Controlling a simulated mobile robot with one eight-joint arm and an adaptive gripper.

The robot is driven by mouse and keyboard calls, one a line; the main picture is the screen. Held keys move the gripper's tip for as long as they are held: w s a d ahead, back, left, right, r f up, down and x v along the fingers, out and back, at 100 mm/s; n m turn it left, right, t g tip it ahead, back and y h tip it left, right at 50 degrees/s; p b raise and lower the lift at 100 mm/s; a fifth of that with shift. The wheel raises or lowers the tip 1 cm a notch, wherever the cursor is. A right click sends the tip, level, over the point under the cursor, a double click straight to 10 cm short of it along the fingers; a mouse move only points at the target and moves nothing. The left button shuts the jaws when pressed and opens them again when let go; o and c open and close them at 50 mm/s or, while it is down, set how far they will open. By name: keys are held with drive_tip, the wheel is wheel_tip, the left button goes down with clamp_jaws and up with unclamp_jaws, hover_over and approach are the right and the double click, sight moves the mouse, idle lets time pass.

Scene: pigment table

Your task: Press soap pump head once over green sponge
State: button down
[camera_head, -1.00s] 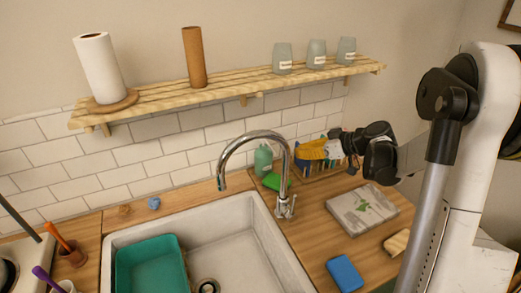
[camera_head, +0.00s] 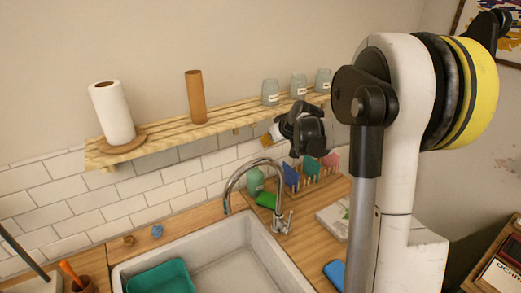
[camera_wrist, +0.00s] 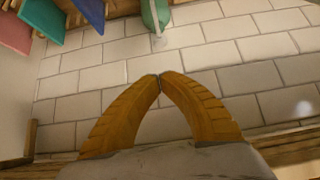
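The green soap bottle (camera_head: 256,182) stands at the back of the counter, behind the faucet. It also shows upside down at the top of the wrist view (camera_wrist: 154,12), with its pale pump head (camera_wrist: 159,43) pointing down in the picture. The green sponge (camera_head: 266,200) lies in front of the bottle; it is not seen in the wrist view. My gripper (camera_head: 267,140) is raised above the bottle near the tiled wall. In the wrist view, its yellow fingers (camera_wrist: 160,77) meet at the tips with nothing between them, apart from the pump head.
The arched faucet (camera_head: 240,174) stands beside the bottle at the white sink (camera_head: 225,262). A rack with coloured boards (camera_head: 312,174) is right of the bottle. The wooden shelf (camera_head: 215,118) with glass jars (camera_head: 299,84) is close to my gripper.

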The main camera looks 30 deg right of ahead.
drive_tip(key=x, duration=0.4)
drive_tip(key=b+x, duration=0.1)
drive_tip(key=x, duration=0.7)
drive_tip(key=shift+s+f+b, duration=0.15)
drive_tip(key=shift+f+b, duration=0.2)
drive_tip(key=shift+b, duration=0.05)
drive_tip(key=shift+s+f, duration=0.1)
drive_tip(key=shift+f, duration=0.35)
